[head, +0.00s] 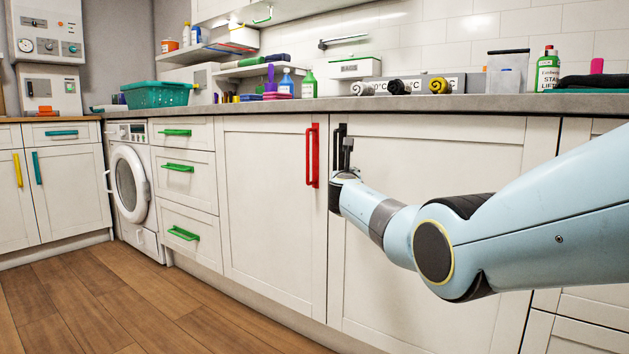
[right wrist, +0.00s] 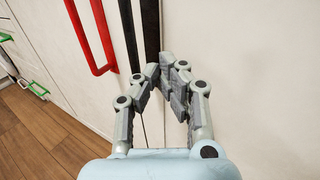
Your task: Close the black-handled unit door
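The white unit door (head: 440,160) with the black handle (head: 336,140) stands right of the red-handled door in the head view. It looks flush or nearly so; a small gap is hard to judge. My right gripper (head: 347,146) is at the handle, by the door's left edge. In the right wrist view, the gripper's fingertips (right wrist: 163,72) come together just beside the black handle (right wrist: 151,30), which runs down behind them. I see nothing clearly held between them. The handle's lower part is hidden there. My left gripper is not in view.
The red handle (head: 312,156) on the neighbouring door (head: 262,190) is close to the left of my right gripper. The countertop (head: 430,104) overhangs above. A washing machine (head: 133,185) and green-handled drawers (head: 185,165) stand further left. The wooden floor (head: 150,310) in front is clear.

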